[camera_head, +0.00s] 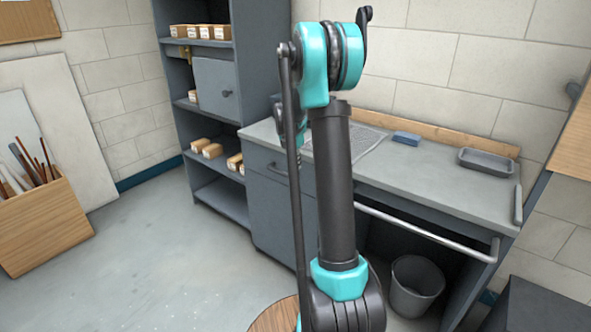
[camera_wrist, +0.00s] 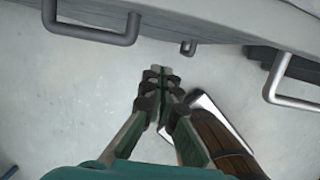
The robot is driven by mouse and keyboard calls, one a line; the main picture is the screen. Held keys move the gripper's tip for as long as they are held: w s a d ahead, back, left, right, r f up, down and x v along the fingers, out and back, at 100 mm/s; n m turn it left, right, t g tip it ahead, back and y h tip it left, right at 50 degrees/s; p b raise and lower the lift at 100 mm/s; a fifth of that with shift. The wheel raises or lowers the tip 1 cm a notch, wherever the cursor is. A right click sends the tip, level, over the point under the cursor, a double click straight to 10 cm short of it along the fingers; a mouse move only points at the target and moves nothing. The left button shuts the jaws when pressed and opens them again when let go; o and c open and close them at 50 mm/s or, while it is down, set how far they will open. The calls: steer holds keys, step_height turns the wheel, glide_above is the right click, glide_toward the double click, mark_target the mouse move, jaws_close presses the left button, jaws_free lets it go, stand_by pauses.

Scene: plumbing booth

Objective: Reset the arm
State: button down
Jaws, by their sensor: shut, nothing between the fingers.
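My arm (camera_head: 335,180) stands upright in the middle of the head view, dark grey with teal joints, and covers part of the workbench. My gripper (camera_wrist: 155,78) shows in the wrist view with its fingers together and nothing between them. It points down over the grey floor. In the head view the gripper is mostly hidden behind the arm, and its fingers cannot be made out.
A grey workbench (camera_head: 440,181) with a front rail (camera_head: 425,235) stands behind my arm. It bears a blue block (camera_head: 406,138) and a grey tray (camera_head: 487,162). A bucket (camera_head: 415,285) stands beneath. Shelves (camera_head: 215,190) hold several boxes. Open floor (camera_head: 150,270) lies left, beside a wooden crate (camera_head: 45,230).

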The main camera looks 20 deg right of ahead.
steer(key=s+a+f+m+t, duration=0.1)
steer(key=s+a+m, duration=0.2)
steer(key=s+m, duration=0.5)
steer(key=s+a+f+m+y, duration=0.1)
steer(key=s+a+m, duration=0.3)
steer(key=s, duration=1.2)
steer(key=s+a+f+m+t+y, duration=0.1)
steer(key=s+a+m, duration=0.3)
steer(key=s+m, duration=0.7)
steer(key=shift+s+a+f+m+t, duration=0.15)
steer(key=shift+s+f+m+t, duration=0.2)
steer(key=shift+f+m, duration=0.6)
steer(key=shift+r, duration=0.15)
